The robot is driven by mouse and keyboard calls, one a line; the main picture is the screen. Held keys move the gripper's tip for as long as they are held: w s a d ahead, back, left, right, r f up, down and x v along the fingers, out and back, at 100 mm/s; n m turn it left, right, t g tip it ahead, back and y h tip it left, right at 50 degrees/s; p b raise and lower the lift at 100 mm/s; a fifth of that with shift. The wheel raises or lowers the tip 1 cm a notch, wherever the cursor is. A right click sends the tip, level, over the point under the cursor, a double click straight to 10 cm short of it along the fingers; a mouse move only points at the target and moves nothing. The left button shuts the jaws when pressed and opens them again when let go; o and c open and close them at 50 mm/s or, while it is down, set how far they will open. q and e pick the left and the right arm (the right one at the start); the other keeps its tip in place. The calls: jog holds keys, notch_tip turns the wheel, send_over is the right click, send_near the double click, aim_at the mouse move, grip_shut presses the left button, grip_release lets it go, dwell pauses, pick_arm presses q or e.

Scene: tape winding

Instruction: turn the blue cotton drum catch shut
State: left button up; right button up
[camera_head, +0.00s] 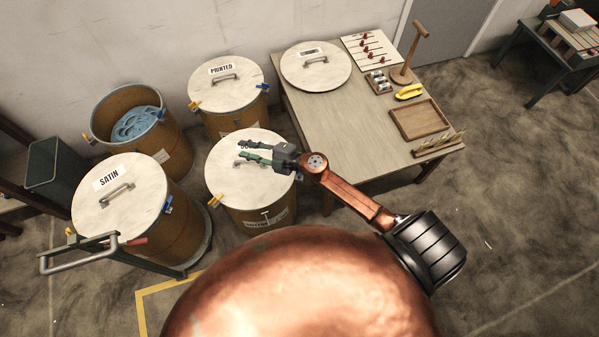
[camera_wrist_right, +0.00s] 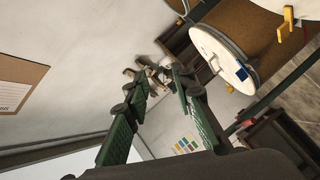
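A tan drum (camera_head: 262,212) with a pale lid (camera_head: 230,176) stands left of the table; my right gripper partly hides the word on its lid. A yellow catch (camera_head: 218,197) shows at its front left rim. My left gripper is not in view.
The SATIN drum (camera_head: 120,200) stands left, the PRINTED drum (camera_head: 226,84) behind, and an open drum (camera_head: 100,118) holds blue material. The table (camera_head: 325,110) at right bears a loose lid (camera_head: 316,66), trays and tools. A cart handle (camera_head: 80,260) is at front left.

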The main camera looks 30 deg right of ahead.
jog(key=s+f+n+g+h, duration=0.2)
jog(key=s+f+n+g, duration=0.4)
jog(key=f+g, duration=0.4)
jog(key=d+f+g+h, duration=0.1)
jog(key=d+h, duration=0.1)
jog(key=d, duration=0.3)
jog(key=s+d+f+g+h, duration=0.1)
jog(key=d+f+h, duration=0.1)
jog(key=d, duration=0.4)
jog(key=d+f+n+h, duration=0.1)
jog(key=d+f+h, duration=0.1)
jog(key=d, duration=0.3)
jog(key=shift+s+d+f+g+h, duration=0.25)
jog(key=shift+g+h, duration=0.15)
jog(key=shift+h, duration=0.3)
jog(key=f, duration=0.6)
jog(key=shift+d+f+b, duration=0.2)
jog(key=shift+f+b, duration=0.15)
jog(key=shift+b, duration=0.05)
jog(key=shift+f, duration=0.45)
grip_shut()
